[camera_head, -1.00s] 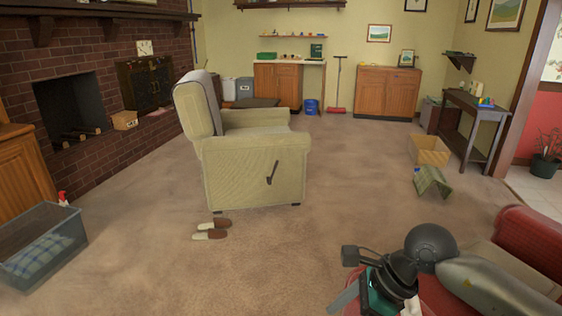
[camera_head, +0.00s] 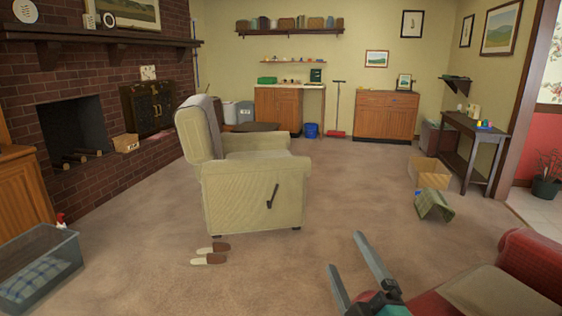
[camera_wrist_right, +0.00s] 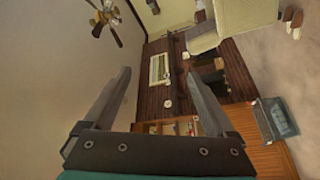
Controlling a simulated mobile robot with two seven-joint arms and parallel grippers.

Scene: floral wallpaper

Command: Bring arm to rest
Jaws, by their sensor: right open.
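My right gripper (camera_head: 352,268) is in the lower right of the head view, in front of the red seat. Its two grey fingers stand apart and point up and to the left, with nothing between them. In the right wrist view the fingers (camera_wrist_right: 155,95) are also spread and empty, with the room seen sideways behind them. Most of my right arm is out of the head view. My left gripper is in neither view.
A red armchair (camera_head: 537,262) is close at the lower right. A beige recliner (camera_head: 255,195) stands mid-floor, with slippers (camera_head: 210,254) before it. A clear bin (camera_head: 40,268) is at left; a cardboard box (camera_head: 430,171) and green folded item (camera_head: 434,205) are at right. Carpet between is clear.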

